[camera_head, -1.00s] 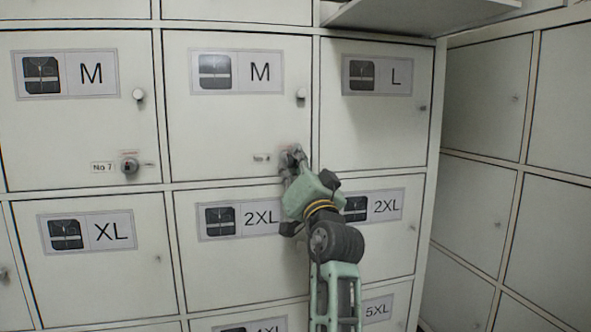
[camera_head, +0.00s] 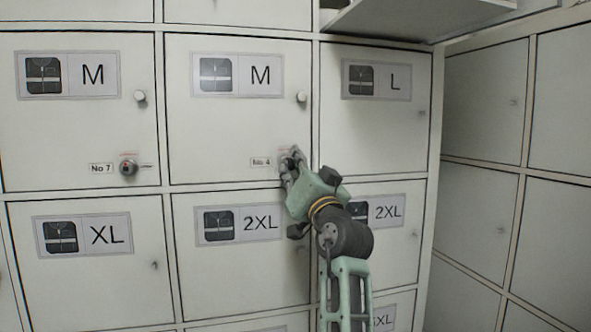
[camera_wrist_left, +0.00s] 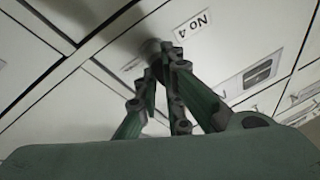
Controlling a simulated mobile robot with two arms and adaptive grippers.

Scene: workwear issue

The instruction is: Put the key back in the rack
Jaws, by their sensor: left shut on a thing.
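My left gripper (camera_head: 290,162) is at the lock beside the "No 4" label (camera_head: 261,162), low on the right side of the middle "M" locker door (camera_head: 215,130). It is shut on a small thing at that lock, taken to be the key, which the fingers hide. In the left wrist view the fingertips (camera_wrist_left: 162,62) close together against a dark round lock, next to the "No 4" label (camera_wrist_left: 193,22). I cannot tell how deep the key sits. No key rack can be made out. My right gripper is not in view.
Another lock (camera_head: 128,167) with a red centre sits by the "No 7" label (camera_head: 101,168) on the left "M" door. A pale panel (camera_head: 420,16) juts out at the top right. More closed lockers (camera_head: 540,110) stand at an angle on the right.

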